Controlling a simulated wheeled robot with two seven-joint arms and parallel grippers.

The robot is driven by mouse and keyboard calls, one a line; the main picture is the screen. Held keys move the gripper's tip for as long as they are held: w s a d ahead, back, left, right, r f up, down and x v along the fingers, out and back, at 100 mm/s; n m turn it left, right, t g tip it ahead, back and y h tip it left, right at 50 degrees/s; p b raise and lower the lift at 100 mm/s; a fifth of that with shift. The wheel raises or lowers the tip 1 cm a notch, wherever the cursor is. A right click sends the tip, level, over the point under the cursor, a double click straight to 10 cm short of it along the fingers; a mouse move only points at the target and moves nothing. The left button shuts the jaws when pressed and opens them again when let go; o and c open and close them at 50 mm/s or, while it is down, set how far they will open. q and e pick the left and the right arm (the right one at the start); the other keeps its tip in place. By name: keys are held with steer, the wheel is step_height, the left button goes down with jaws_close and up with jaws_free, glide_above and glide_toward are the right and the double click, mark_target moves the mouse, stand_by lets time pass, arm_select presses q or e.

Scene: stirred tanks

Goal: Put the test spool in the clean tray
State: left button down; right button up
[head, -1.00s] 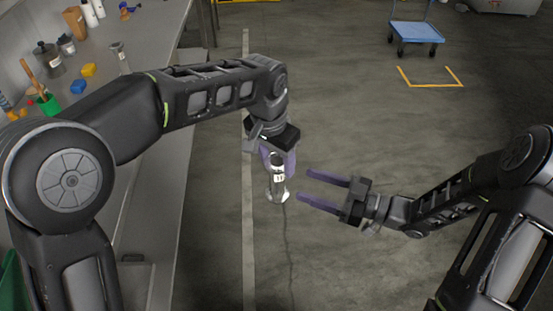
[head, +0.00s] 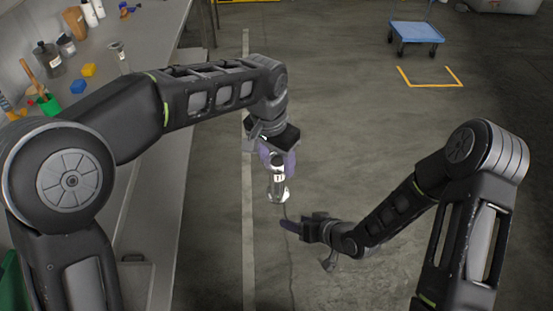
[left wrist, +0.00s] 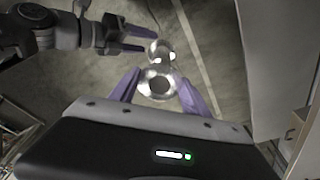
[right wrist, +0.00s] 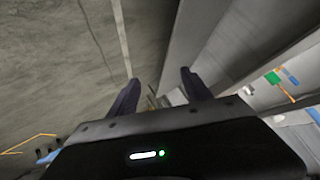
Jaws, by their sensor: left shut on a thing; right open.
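A shiny metal spool (head: 278,190) with flanged ends and a white label bearing a dark mark hangs upright over the floor. My left gripper (head: 279,162) is shut on its upper part; the purple fingers stand on both sides of it. In the left wrist view the spool (left wrist: 156,84) shows end-on between the fingers. My right gripper (head: 289,226) is open and empty, below and just right of the spool in the head view, apart from it. It also shows in the left wrist view (left wrist: 148,40). I cannot make out a clean tray in any view.
A grey bench (head: 150,175) runs along the left. A blue cart (head: 416,32) stands far back. The middle floor is clear.

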steer(key=s+a+f+m+g+h, duration=0.1)
steer(key=s+f+g, duration=0.2)
steer(key=s, duration=0.7)
steer(key=s+a+f+m+g+h, duration=0.1)
steer(key=s+f+g, duration=0.3)
steer(key=s, duration=0.7)
step_height(320, 180, down, 3)
steer(key=shift+s+a+r+m+g, duration=0.2)
steer(key=shift+s+m+g, duration=0.1)
steer(key=shift+m, duration=0.5)
steer(key=shift+w, duration=0.1)
arm_select(q)
steer(key=w+a+f+n, duration=0.1)
steer(key=a+f+n, duration=0.2)
steer(key=a, duration=0.9)
steer(key=w+a+f+n+y, duration=0.1)
steer(key=a+n, duration=0.4)
steer(key=a, duration=0.7)
steer(key=shift+f, duration=0.9)
steer(key=shift+d, duration=0.1)
arm_select(e)
steer(key=shift+c, duration=0.5)
